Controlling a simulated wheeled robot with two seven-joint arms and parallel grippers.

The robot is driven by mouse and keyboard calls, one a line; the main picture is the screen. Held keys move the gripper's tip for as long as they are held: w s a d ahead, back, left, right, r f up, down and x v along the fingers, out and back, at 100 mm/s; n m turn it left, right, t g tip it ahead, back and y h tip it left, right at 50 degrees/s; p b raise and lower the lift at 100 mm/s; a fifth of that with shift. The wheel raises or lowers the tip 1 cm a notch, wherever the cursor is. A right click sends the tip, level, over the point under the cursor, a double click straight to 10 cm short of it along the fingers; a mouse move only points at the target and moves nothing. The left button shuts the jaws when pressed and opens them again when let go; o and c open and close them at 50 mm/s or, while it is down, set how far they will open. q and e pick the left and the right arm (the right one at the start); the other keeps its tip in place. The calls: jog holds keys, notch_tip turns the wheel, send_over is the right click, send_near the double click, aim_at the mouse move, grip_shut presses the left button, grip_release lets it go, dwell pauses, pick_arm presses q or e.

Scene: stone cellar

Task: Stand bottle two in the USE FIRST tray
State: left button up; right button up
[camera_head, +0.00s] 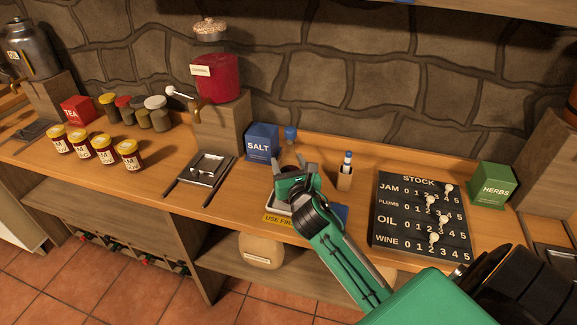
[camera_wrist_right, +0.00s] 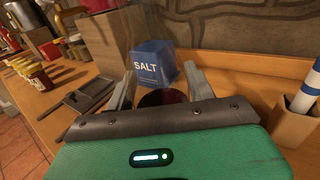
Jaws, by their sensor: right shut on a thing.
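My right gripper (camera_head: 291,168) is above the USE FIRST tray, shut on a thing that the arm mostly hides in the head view. In the right wrist view a dark reddish rounded thing (camera_wrist_right: 164,98) sits between the fingers of the gripper (camera_wrist_right: 160,92); it may be a bottle, but no number shows. The USE FIRST tray (camera_head: 274,209) is at the counter's front edge with a yellow label; my gripper and arm cover much of it. I cannot tell whether the held thing touches the tray. My left gripper is not in view.
A blue SALT box (camera_head: 262,143) stands behind the tray, with a small blue thing (camera_head: 290,133) beside it. A pen holder (camera_head: 344,178) and the STOCK board (camera_head: 420,215) are to the right. A metal tray (camera_head: 207,168) and several jars (camera_head: 104,148) are to the left.

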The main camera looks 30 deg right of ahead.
dwell(0.3)
jog(key=o, duration=1.4)
jog(key=shift+f, duration=0.2)
jog(key=shift+r, duration=0.15)
jog(key=shift+s+a, duration=0.1)
jog(key=shift+s, duration=0.15)
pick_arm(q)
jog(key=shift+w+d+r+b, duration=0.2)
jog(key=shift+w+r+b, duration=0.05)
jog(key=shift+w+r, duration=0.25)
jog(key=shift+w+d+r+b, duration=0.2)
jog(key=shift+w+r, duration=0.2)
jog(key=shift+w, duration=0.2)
pick_arm(e)
jog(key=v, duration=1.1)
jog(key=shift+s+a, duration=0.1)
jog(key=shift+s, duration=0.15)
